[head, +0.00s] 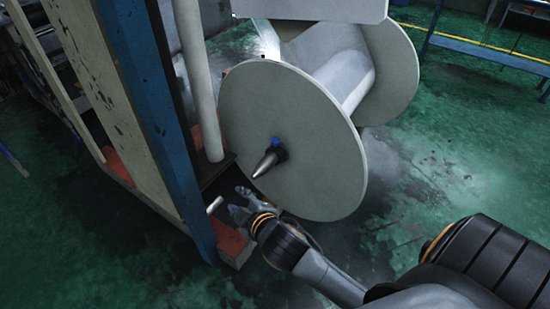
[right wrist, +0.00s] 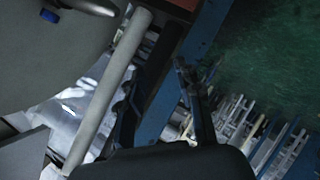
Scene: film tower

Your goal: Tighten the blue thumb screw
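The blue thumb screw (head: 276,141) is a small blue knob on the dark collar (head: 277,151) around the pointed metal shaft (head: 266,164) at the centre of the large grey reel disc (head: 290,110). In the right wrist view the blue thumb screw (right wrist: 49,16) shows at the top left, beside the shaft tip (right wrist: 92,6). My right gripper (head: 238,201) is below and left of the screw in the head view, apart from it. Its fingers are spread with nothing between them. My left gripper is not in view.
A blue and beige frame post (head: 165,120) stands left of the reel. A grey vertical roller (head: 203,90) is between them. A red-topped block (head: 232,244) lies low, close to my right gripper. Green floor (head: 460,130) is open to the right.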

